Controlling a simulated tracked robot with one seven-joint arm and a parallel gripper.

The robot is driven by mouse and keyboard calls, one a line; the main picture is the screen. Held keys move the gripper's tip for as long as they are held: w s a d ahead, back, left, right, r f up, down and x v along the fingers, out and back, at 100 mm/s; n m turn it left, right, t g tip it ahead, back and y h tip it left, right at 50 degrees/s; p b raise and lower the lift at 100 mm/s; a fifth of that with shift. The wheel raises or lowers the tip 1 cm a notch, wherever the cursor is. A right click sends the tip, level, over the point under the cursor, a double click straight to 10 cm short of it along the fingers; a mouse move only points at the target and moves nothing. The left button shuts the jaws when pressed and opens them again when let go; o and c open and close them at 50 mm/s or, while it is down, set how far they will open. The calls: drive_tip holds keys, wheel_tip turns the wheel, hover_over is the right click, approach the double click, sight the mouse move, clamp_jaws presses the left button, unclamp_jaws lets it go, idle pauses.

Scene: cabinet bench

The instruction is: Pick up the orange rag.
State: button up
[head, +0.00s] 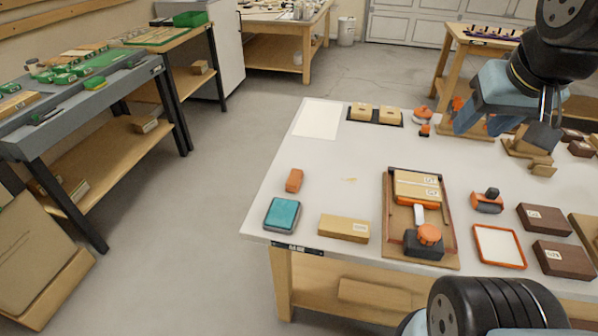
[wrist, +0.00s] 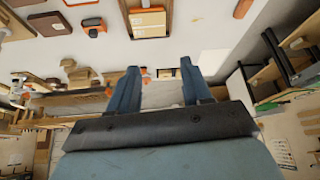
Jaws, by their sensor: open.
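A small orange piece (head: 294,180), which looks like the folded rag, lies on the white bench near its left edge, behind a teal box (head: 282,215). My gripper (head: 480,130) hangs above the far right part of the bench, well apart from the orange piece. In the wrist view its two blue fingers (wrist: 160,68) stand apart with nothing held between them.
A cardboard box (head: 344,228) lies right of the teal box. A wooden tray (head: 393,243) holds a box and an orange-topped block. An orange-rimmed tray (head: 499,246) and dark boxes (head: 563,260) lie at right. The bench around the orange piece is mostly clear.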

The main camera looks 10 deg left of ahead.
drive_tip(key=shift+o, duration=0.7)
drive_tip(key=shift+w+a, duration=0.1)
drive_tip(key=shift+w, duration=0.1)
drive_tip(key=o, duration=0.3)
drive_tip(key=w+a+f+n+h, duration=0.1)
drive_tip(key=w+a+f+n, duration=0.2)
drive_tip(key=w+a+n, duration=0.2)
drive_tip(key=w+n, duration=0.3)
drive_tip(key=shift+n+g, duration=0.4)
drive_tip(key=n, duration=2.6)
hover_over(294, 178)
drive_tip(key=s, duration=0.3)
drive_tip(key=f, duration=2.8)
drive_tip(key=shift+w+f, duration=0.2)
drive_tip(key=shift+a+x, duration=0.2)
drive_tip(key=shift+x, duration=2.45)
